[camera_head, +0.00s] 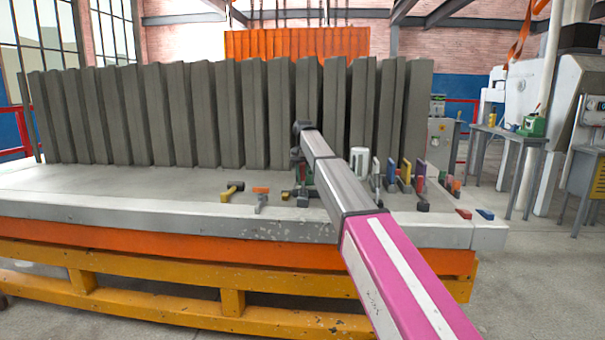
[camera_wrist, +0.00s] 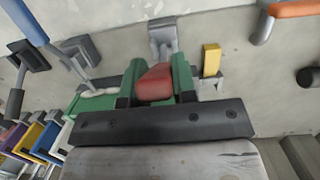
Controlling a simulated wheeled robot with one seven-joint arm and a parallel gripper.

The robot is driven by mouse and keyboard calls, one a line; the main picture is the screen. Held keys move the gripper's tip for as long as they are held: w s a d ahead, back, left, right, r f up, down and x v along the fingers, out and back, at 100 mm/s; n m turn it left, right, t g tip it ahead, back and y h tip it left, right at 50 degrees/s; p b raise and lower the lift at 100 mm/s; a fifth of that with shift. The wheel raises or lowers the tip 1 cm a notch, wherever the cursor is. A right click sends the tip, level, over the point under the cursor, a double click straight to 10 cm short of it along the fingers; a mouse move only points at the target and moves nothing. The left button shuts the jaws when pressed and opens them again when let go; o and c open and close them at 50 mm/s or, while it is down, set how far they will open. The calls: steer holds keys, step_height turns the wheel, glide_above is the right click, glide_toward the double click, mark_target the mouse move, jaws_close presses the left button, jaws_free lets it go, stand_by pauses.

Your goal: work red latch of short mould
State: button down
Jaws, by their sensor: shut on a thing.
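The red latch (camera_wrist: 155,83) shows in the wrist view as a short, rounded red handle at the middle. My gripper (camera_wrist: 157,80) has its green fingers on either side of it and is shut on it. A grey metal bracket (camera_wrist: 163,38) stands just beyond the red handle. How far the latch is turned cannot be told. In the head view my arm reaches over the casting table (camera_head: 120,211), and the gripped latch is hidden behind the arm.
A yellow block (camera_wrist: 211,60) stands close right of my fingers, and an orange handle (camera_wrist: 295,8) lies farther right. Blue, yellow and purple handles crowd the wrist view's lower left. A white cylinder (camera_head: 359,162) stands right of my arm. Tall grey panels (camera_head: 190,115) line the back.

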steer(key=c, duration=0.9)
jaws_free()
